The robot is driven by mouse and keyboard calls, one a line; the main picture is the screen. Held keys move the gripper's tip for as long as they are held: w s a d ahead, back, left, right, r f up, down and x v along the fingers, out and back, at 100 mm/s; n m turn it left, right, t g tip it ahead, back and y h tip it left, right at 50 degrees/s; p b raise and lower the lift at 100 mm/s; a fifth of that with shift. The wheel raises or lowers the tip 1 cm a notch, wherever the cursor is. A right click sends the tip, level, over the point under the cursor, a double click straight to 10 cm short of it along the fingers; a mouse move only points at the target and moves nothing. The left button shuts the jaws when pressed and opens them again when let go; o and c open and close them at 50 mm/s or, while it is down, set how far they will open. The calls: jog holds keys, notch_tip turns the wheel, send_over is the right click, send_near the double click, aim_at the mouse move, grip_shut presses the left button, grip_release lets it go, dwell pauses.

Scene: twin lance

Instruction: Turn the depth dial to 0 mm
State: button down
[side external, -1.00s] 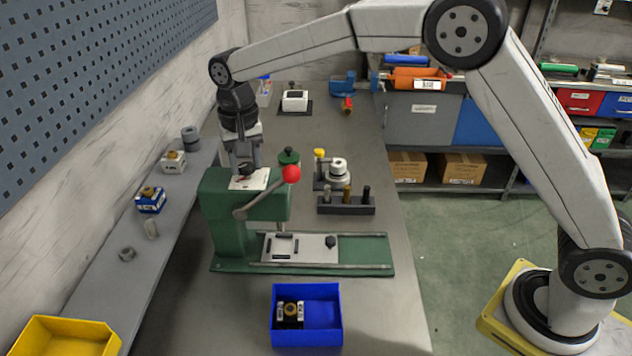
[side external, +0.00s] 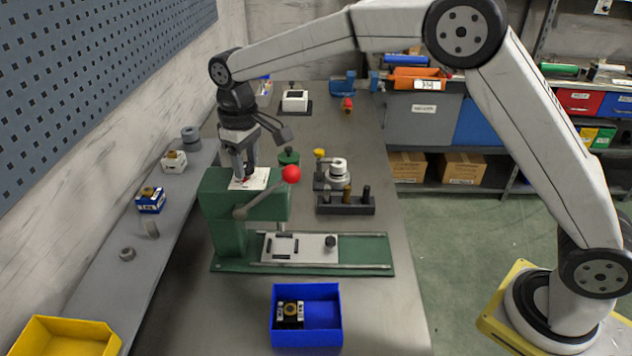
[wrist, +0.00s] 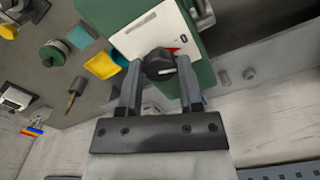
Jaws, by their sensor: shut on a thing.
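The depth dial is a black knob (wrist: 158,64) on a white scale plate (wrist: 140,38) on top of the green press (side external: 224,222). In the wrist view a red mark and a "0" show on the plate beside the knob, and a pale pointer line on the knob lies close to the red mark. My gripper (wrist: 158,82) is shut on the knob, one finger on each side. In the side view my gripper (side external: 242,172) points down at the plate (side external: 252,179) and hides most of the knob.
The red-balled lever (side external: 291,174) sticks out at the press's right. A blue bin (side external: 322,338) stands in front of the press. A dark rack of pegs (side external: 345,207) and a green-topped part (side external: 289,157) stand behind and right. A grey shelf (side external: 105,268) runs along the left wall.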

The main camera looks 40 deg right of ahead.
aim_at(246, 165)
jog(key=shift+r, duration=0.1)
dwell(0.4)
jog(key=shift+c, duration=1.2)
grip_release()
jog(key=shift+n, duration=0.3)
jog(key=shift+r, duration=3.9)
jog(key=shift+f, duration=0.1)
